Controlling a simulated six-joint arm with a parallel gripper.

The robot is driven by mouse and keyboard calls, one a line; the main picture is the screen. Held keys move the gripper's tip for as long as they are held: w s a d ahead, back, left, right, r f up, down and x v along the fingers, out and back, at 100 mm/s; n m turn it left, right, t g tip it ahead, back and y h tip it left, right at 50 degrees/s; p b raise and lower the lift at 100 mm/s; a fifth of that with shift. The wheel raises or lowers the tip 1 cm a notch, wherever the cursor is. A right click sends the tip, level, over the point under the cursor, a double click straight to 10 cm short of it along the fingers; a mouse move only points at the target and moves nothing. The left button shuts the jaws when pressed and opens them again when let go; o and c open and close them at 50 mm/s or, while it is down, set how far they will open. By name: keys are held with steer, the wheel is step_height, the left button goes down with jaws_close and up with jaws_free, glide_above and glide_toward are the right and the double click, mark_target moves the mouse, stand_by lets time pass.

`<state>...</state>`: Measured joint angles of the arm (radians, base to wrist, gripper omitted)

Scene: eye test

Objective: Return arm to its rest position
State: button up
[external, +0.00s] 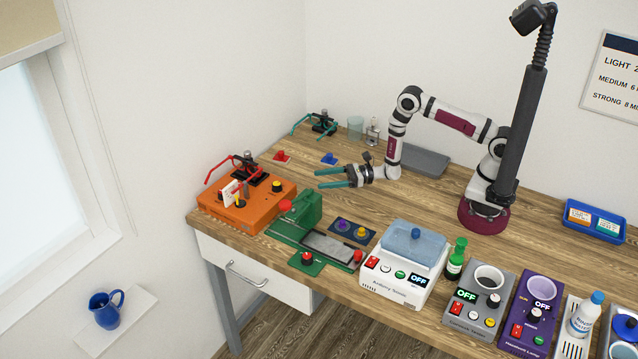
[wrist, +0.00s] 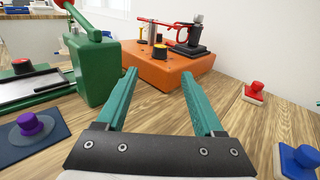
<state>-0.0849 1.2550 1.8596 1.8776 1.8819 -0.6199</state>
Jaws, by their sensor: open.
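My gripper (external: 326,178) has teal fingers and is open and empty. It is held above the middle of the wooden table (external: 375,215), pointing left. In the wrist view the two fingers (wrist: 160,88) are spread apart with nothing between them. The orange box (external: 250,207) with red glasses on a stand lies ahead of the fingertips, and it also shows in the wrist view (wrist: 120,72). My arm is bent, reaching left from its base at the table's back right.
A green lever device (external: 308,207) stands front left of my gripper. Red (external: 282,156) and blue (external: 329,158) stamps lie behind it. A glass (external: 355,127), a bottle (external: 373,133) and a grey tray (external: 424,160) stand at the back. Several machines, including a white one (external: 395,282), line the front edge.

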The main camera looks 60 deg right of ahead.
steer(key=s+a+r+n+g+y, duration=0.2)
steer(key=s+a+r+n+g, duration=0.1)
steer(key=s+r+n+g, duration=0.55)
steer(key=s+a+r+n+g+y, duration=0.25)
steer(key=s+r+n+g, duration=0.25)
steer(key=s+r, duration=0.5)
steer(key=s+d+n+g+h, duration=0.2)
steer(key=s+d+n+h, duration=0.5)
steer(key=s+d+h, duration=0.65)
steer(key=s+d+f+t+h, duration=0.1)
steer(key=s+d+t, duration=0.1)
steer(key=s+d, duration=0.2)
steer(key=d+n, duration=0.1)
steer(key=d, duration=0.1)
steer(key=shift+s+d+f, duration=0.15)
steer(key=shift+s+d, duration=0.2)
steer(key=shift+s, duration=0.05)
